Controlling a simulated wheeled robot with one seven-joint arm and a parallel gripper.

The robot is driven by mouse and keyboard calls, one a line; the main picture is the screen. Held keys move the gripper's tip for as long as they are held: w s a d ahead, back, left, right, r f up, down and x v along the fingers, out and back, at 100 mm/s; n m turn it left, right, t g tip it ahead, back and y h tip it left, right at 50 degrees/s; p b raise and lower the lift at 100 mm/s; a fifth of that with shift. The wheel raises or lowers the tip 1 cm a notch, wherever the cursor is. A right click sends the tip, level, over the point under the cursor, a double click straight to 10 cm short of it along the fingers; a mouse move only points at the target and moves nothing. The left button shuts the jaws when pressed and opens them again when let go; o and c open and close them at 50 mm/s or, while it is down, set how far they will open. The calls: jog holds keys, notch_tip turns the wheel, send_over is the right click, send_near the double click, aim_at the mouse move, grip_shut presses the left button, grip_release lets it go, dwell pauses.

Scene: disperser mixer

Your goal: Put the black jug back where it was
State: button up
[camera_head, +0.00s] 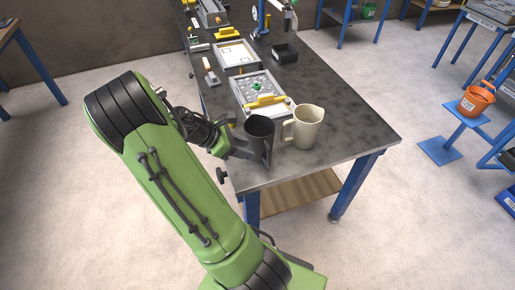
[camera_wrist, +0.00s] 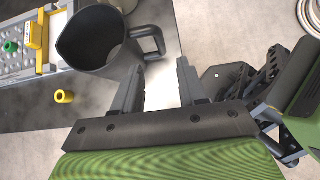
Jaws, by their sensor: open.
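The black jug (camera_head: 259,128) stands upright near the table's front left edge, just left of the cream jug (camera_head: 306,129). In the wrist view the black jug (camera_wrist: 92,42) is at the upper left, with its handle pointing right, toward my fingers. My gripper (camera_head: 248,150) is beside the black jug at the table edge. In the wrist view my gripper (camera_wrist: 158,72) is open, and the jug's handle lies just beyond the fingertips. Nothing shows between the fingers.
A grey tray with a yellow handle (camera_head: 265,101) lies behind the jugs. A black box (camera_head: 285,53) and a white-topped tray (camera_head: 237,55) are farther back. The dark table (camera_head: 345,120) is clear to the right of the cream jug. An orange bucket (camera_head: 475,101) stands apart at right.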

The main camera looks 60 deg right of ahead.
jog(key=shift+v, duration=1.45)
jog(key=w+a+r+m+t+y, duration=0.25)
jog(key=a+r+t, duration=0.2)
jog(key=a, duration=0.35)
jog(key=w+a+r+m+t+y, duration=0.1)
jog(key=a+r+m+t, duration=0.3)
jog(key=a, duration=0.5)
jog(key=s+a+r+m+t+y, duration=0.1)
jog(key=s+a+r+t, duration=0.1)
jog(key=a, duration=0.4)
jog(key=s+a+r+m+t+y, duration=0.1)
jog(key=s+a+r+y, duration=0.1)
jog(key=s+a, duration=0.3)
jog(key=shift+a+r+t, duration=0.35)
jog(key=shift+a+r, duration=0.35)
jog(key=shift+a, duration=0.15)
